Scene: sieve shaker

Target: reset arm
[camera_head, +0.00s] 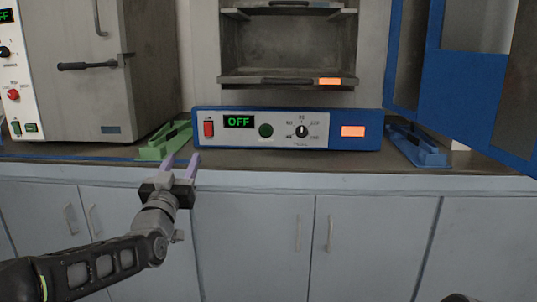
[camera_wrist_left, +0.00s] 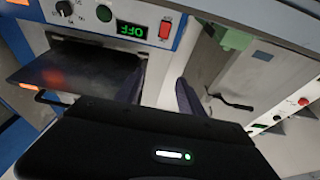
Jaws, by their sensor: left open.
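My left gripper (camera_head: 181,164) is open and empty, its two purple fingers pointing up and forward near the counter's front edge, close to the green stand. In the left wrist view the dark fingers (camera_wrist_left: 160,95) stand apart with nothing between them. The blue-framed control panel (camera_head: 280,142) lies beyond and to the right of the gripper, apart from it. Its display (camera_head: 238,121) reads OFF, with a red switch (camera_head: 209,129), a green button and a black knob. The display also shows upside down in the wrist view (camera_wrist_left: 132,30).
A green stand (camera_head: 165,142) and a blue stand (camera_head: 416,147) flank the panel. A grey oven-like cabinet (camera_head: 85,75) stands at left, a blue open door (camera_head: 462,95) at right. Closed white cupboards (camera_head: 255,245) lie below the counter. The space before them is mostly clear.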

